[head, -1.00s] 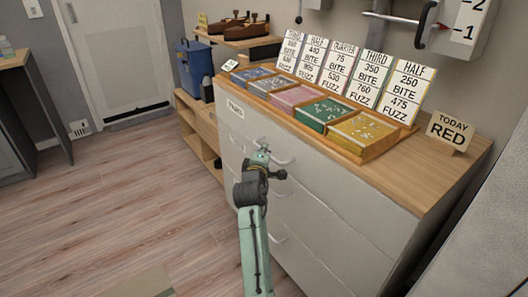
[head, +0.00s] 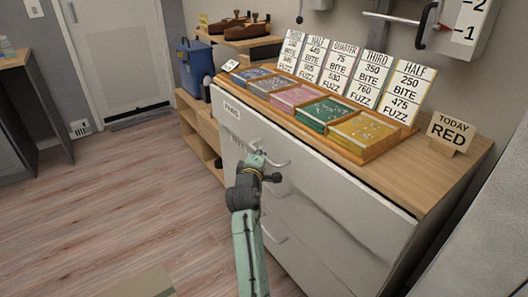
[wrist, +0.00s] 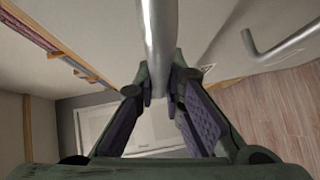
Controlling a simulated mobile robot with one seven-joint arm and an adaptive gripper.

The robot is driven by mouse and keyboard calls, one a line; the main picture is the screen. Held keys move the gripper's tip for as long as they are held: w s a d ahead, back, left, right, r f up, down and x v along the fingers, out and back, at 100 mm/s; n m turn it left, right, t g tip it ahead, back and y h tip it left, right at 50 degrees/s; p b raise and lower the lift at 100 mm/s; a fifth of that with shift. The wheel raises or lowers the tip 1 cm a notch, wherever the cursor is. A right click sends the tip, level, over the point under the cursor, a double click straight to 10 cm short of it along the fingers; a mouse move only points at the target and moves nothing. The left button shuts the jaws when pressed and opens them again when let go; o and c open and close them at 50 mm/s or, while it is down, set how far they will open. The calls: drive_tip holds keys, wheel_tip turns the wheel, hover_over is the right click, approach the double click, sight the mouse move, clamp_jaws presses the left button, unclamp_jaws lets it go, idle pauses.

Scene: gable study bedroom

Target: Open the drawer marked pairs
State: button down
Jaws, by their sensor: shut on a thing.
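The drawer marked pairs (head: 330,178) is the top white drawer of the cabinet, with its small label (head: 231,110) at the upper left of its front. The drawer front stands slightly out from the cabinet, with a narrow dark gap along its top edge. My gripper (head: 256,160) is at the drawer's bar handle (head: 275,162). In the wrist view my gripper (wrist: 160,90) is shut on the metal handle bar (wrist: 158,35), which runs between the two fingers. The drawer's inside is hidden.
Lower drawers carry similar handles (head: 274,236). On the wooden cabinet top stand coloured boxes (head: 323,112), upright cards (head: 375,78) and a "TODAY RED" sign (head: 451,132). A low shelf (head: 200,135) stands beyond.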

drive_tip(key=s+a+p, duration=0.1)
drive_tip(key=s+a, duration=0.7)
drive_tip(key=a, duration=0.4)
drive_tip(key=s+a, duration=0.9)
drive_tip(key=a, duration=0.3)
drive_tip(key=shift+s+p, duration=0.25)
drive_tip(key=shift+p, duration=0.15)
drive_tip(key=c, duration=1.7)
unclamp_jaws()
drive_tip(key=shift+o, duration=0.2)
drive_tip(key=s+a+r, duration=0.1)
drive_tip(key=s, duration=1)
drive_tip(key=shift+s+a+r, duration=0.35)
drive_tip(key=shift+s, duration=0.05)
